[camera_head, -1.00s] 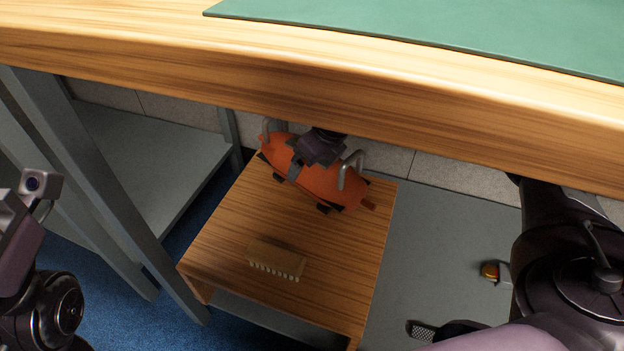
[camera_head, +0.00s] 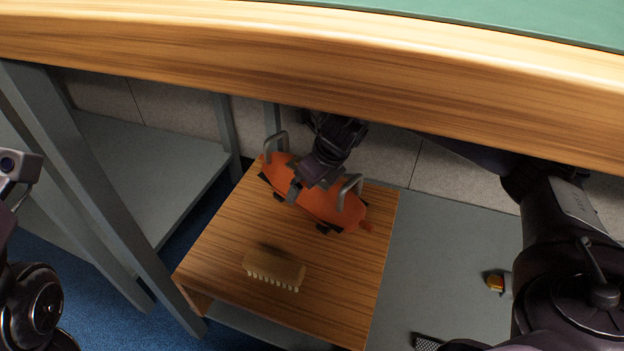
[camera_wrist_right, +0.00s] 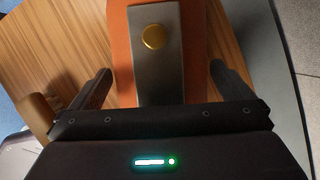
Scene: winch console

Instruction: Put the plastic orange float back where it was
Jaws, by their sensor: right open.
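The orange float (camera_head: 344,212) lies on the small wooden table (camera_head: 225,240), under the overhanging wooden top. It has two grey loop handles, dark feet along its near side and a grey band across its middle. My right gripper (camera_head: 308,178) is over the float's middle and hides part of it. In the right wrist view, the open fingers (camera_wrist_right: 160,85) stand on either side of the float (camera_wrist_right: 122,55), with visible gaps. A grey plate with a brass knob (camera_wrist_right: 153,37) lies between them. My left arm shows at the left edge; its fingertips are outside the picture.
A wooden brush (camera_head: 274,268) lies at the front of the small table. The wooden worktop edge (camera_head: 300,70) overhangs the back. A grey metal leg (camera_head: 95,190) stands to the left.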

